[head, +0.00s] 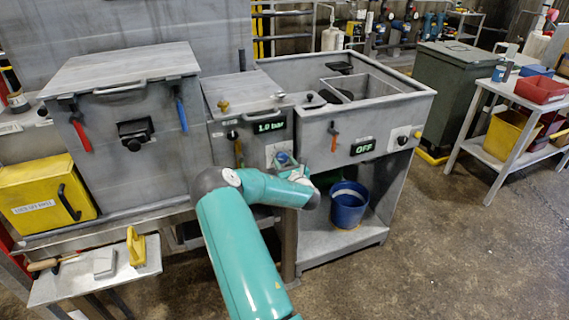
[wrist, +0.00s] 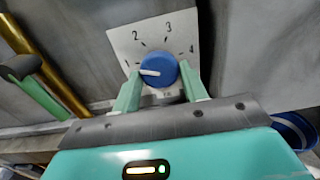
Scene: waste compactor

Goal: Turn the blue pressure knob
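The blue pressure knob (wrist: 158,69) sits on a white dial plate (wrist: 150,38) marked 1 to 4. Its white pointer is turned to the left, towards the 1. My gripper (wrist: 160,68) is at the knob, with one pale green finger on each side of it. The fingers are apart; whether they touch the knob I cannot tell. In the head view the knob (head: 282,157) shows just beyond my gripper (head: 290,166), on the front of the middle grey unit. A display (head: 269,127) above it reads 1.0 bar.
A sink unit with an OFF display (head: 363,147) stands to the right, with a blue bucket (head: 348,204) on its lower shelf. An orange-handled lever (head: 334,136) and brass pipe (wrist: 45,65) are near. A yellow lockout box (head: 45,197) is at left.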

